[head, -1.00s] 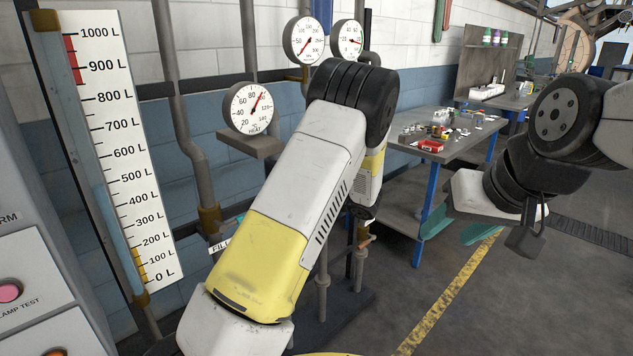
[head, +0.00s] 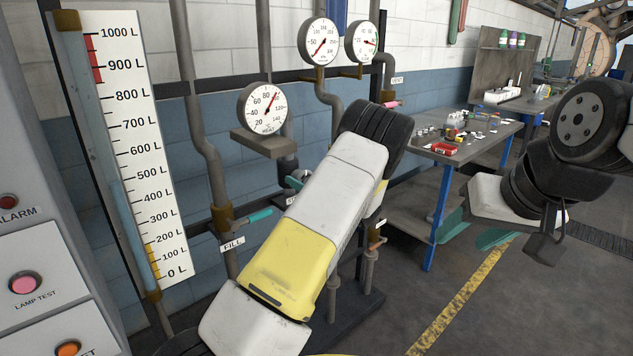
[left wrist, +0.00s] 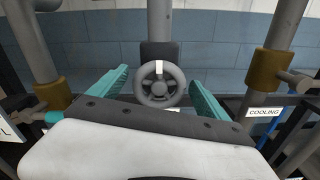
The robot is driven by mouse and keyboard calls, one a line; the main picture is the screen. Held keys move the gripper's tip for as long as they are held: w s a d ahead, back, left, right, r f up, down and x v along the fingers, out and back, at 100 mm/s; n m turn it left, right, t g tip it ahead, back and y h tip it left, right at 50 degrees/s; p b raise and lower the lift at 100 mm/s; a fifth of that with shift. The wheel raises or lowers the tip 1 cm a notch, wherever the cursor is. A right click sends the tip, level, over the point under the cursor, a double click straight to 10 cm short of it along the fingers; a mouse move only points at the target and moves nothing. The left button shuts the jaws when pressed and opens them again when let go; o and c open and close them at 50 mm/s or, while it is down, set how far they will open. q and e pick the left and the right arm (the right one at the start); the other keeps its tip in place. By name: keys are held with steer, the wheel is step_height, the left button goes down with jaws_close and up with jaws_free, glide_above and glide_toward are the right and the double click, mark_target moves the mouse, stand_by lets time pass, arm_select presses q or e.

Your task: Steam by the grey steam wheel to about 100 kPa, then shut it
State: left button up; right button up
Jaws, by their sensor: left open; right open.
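The grey steam wheel (left wrist: 160,88), with a white mark at the top of its rim, faces me in the left wrist view. My left gripper (left wrist: 159,77) is open, its teal fingers on either side of the wheel in the picture. I cannot tell whether they touch it. In the head view my left arm hides the wheel and most of that gripper. A round gauge (head: 319,42) has its red needle at the lower left, near the bottom of its scale; a second gauge (head: 361,42) is beside it. My right gripper (head: 473,232) is open and empty, away at the right.
The HEAT gauge (head: 264,108) sits on a bracket left of my arm. A level scale (head: 140,150) and button panel (head: 35,270) stand left. A workbench (head: 480,140) stands behind.

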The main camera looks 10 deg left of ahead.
arm_select(q)
steer(key=c, duration=1.4)
steer(key=shift+o, duration=0.2)
steer(key=shift+n, duration=0.3)
steer(key=n, duration=0.9)
steer(key=shift+s+f, duration=0.1)
steer(key=n, duration=0.4)
steer(key=shift+f+n, duration=0.1)
steer(key=shift+n, duration=2.6)
